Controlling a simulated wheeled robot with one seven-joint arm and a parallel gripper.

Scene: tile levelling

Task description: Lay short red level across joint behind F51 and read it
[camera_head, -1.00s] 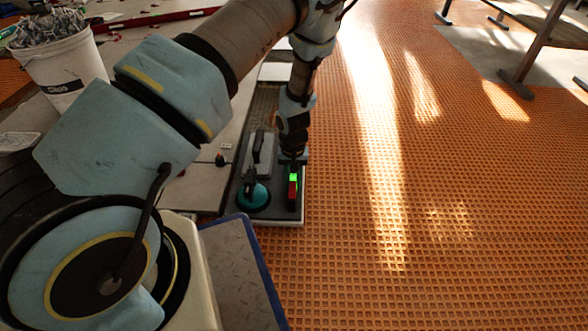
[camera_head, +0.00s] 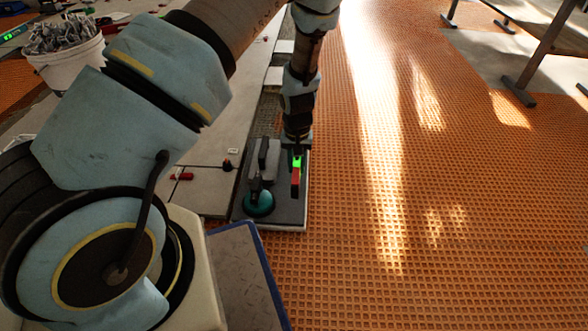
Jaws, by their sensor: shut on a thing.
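The short red level (camera_head: 295,179) is upright below my wrist, with a bright green part at its upper end. My gripper (camera_head: 297,156) is shut on it, over the dark tray (camera_head: 285,214); the fingertips are small and hard to make out. I cannot tell whether the level's lower end touches the tray. Pale tiles (camera_head: 205,190) lie left of the tray, with a dark joint between them. No F51 marking is readable, and my arm hides part of the tile row.
A teal suction cup (camera_head: 258,203) with a grey handle stands on the tray, left of the level. A red piece (camera_head: 181,175) lies on the tiles. A white bucket (camera_head: 72,67) of clips stands far left. Orange matting (camera_head: 450,200) to the right is open, with trestle legs (camera_head: 520,90) beyond.

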